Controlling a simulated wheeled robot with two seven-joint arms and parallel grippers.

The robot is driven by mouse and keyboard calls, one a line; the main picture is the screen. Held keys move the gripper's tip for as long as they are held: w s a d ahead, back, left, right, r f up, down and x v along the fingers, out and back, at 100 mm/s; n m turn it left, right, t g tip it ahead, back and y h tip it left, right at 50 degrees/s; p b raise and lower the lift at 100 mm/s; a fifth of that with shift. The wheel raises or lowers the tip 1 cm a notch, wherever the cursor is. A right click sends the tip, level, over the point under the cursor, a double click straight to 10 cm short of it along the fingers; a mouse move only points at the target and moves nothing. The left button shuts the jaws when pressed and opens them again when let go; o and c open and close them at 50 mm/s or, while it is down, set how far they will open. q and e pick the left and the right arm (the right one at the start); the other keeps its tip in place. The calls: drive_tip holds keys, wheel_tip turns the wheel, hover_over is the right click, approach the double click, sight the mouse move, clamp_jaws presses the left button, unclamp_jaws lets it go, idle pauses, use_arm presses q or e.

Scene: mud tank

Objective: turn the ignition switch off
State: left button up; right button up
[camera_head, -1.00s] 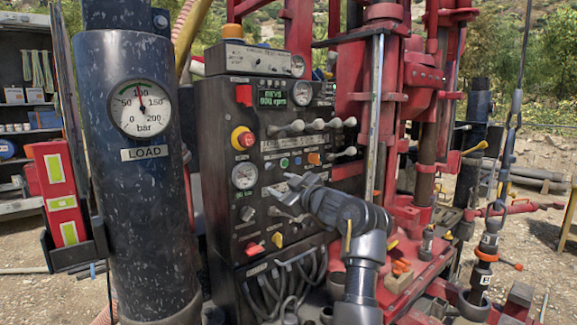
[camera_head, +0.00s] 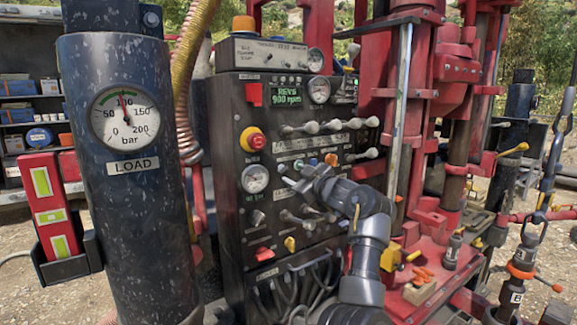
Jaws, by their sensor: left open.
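The black control panel (camera_head: 232,150) stands upright in the middle of the head view. I cannot tell for certain which control is the ignition switch, because the small labels are unreadable. A grey rotary knob (camera_head: 257,217), a yellow knob (camera_head: 290,243) and a red switch (camera_head: 264,254) sit low on its face. A small orange knob (camera_head: 331,160) sits higher, above my gripper's wrist. My left gripper (camera_head: 293,182) is open and empty in front of the panel, just right of the lower gauge. It hides part of the panel; contact cannot be told. My right gripper is out of view.
Several levers (camera_head: 325,125) stick out of the panel above my gripper, and more sit below it. A red and yellow emergency button (camera_head: 252,140) is at upper left. The readout (camera_head: 287,95) shows 900 rpm. A dark load cylinder (camera_head: 130,220) stands left; red machinery (camera_head: 425,70) stands right.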

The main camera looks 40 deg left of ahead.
sight(286, 170)
use_arm(q)
drive_tip(key=p+x, duration=0.1)
drive_tip(key=x, duration=0.3)
drive_tip(key=shift+s+r, duration=0.1)
drive_tip(key=shift+s, duration=0.05)
drive_tip(key=shift+a+p, duration=0.3)
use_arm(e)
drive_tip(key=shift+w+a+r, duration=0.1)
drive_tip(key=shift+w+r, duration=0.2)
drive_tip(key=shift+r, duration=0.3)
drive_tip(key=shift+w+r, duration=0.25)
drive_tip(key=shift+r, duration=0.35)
use_arm(q)
drive_tip(key=c, duration=1)
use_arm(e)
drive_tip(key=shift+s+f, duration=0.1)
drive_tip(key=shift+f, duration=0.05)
